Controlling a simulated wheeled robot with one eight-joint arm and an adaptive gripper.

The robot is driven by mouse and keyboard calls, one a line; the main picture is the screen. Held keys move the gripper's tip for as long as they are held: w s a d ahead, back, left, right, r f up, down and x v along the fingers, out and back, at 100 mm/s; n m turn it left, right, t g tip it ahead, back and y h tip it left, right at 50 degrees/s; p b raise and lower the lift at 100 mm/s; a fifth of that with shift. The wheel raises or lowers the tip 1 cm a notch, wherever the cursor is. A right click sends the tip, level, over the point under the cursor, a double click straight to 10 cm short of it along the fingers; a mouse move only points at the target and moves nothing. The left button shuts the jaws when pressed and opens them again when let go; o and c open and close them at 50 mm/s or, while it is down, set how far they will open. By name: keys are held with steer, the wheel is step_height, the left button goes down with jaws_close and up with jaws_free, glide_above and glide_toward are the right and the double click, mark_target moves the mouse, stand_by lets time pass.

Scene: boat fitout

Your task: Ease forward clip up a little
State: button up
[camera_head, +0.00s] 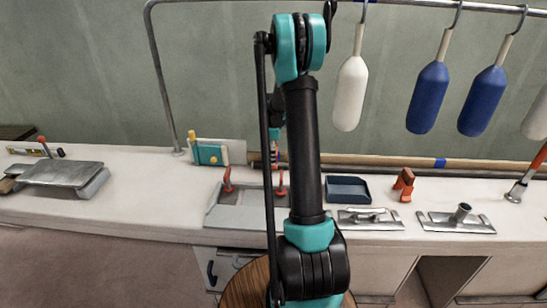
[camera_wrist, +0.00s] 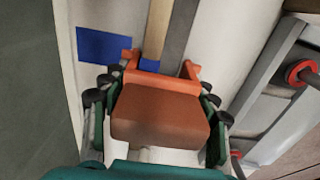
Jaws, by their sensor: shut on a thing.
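The clip (camera_wrist: 162,120), with a brown block-shaped body and orange jaws, fills the middle of the wrist view. My gripper (camera_wrist: 158,92) is shut on it, with dark-padded fingers on both sides of its body. The clip's orange prongs lie over a pale wooden batten (camera_wrist: 158,30) with blue tape at the clip. I cannot tell whether the clip touches the batten. In the head view my arm hides most of the gripper; a similar orange and brown clip (camera_head: 404,185) stands on the counter to the right.
Blue and white fenders (camera_head: 428,97) hang from a rail above.

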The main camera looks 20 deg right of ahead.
steer(key=shift+r, duration=0.3)
steer(key=o, duration=1.5)
steer(key=shift+o, duration=0.2)
steer(key=shift+r, duration=0.1)
